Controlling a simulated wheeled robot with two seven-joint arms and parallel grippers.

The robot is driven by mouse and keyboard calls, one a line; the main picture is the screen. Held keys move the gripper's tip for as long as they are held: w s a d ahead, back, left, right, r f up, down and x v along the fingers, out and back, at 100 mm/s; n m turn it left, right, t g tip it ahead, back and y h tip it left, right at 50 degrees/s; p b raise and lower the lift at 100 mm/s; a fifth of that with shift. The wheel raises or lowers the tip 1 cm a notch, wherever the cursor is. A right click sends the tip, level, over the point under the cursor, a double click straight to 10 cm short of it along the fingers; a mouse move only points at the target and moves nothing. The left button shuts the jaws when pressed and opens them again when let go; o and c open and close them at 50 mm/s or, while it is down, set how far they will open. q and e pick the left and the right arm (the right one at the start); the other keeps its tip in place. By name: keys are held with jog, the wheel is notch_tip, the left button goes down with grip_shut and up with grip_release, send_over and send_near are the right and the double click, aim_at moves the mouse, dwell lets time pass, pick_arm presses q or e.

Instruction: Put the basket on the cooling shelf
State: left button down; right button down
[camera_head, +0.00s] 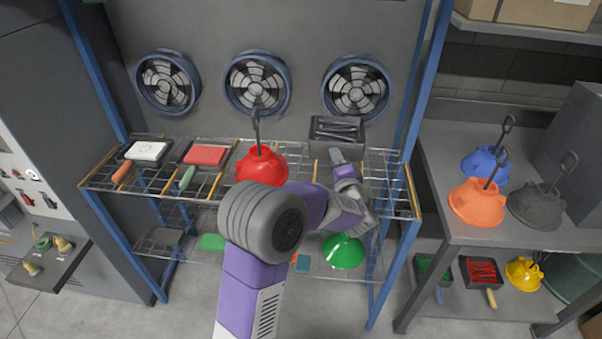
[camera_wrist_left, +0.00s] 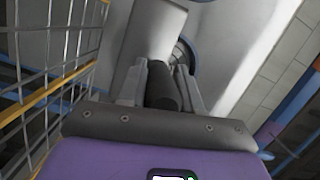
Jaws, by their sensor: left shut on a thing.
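The basket (camera_head: 338,129) is a dark grey open box with dark pieces inside. It is at the back right of the cooling shelf (camera_head: 388,188), a wire rack with orange dividers and blue posts. I cannot tell whether it rests on the wires or hangs just above them. My left gripper (camera_head: 338,157) is at the basket's near side. In the left wrist view my left gripper (camera_wrist_left: 162,80) is shut on a dark handle (camera_wrist_left: 160,92), which I take as the basket's. My right gripper is not in view.
A red hood (camera_head: 261,167) with an upright hook stands left of the basket, close to my arm. Red (camera_head: 206,155) and white (camera_head: 148,151) trays lie further left. A green hood (camera_head: 343,252) is on the lower shelf. Fans (camera_head: 356,89) line the back.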

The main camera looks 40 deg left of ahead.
pick_arm(q)
notch_tip(320, 180, down, 8)
jog(key=b, duration=0.3)
jog(key=shift+s+f, duration=0.1)
jog(key=shift+f, duration=0.1)
jog(key=shift+r, duration=0.1)
jog(key=c, duration=1.2)
grip_release()
jog(key=shift+f, duration=0.25)
jog(key=o, duration=0.4)
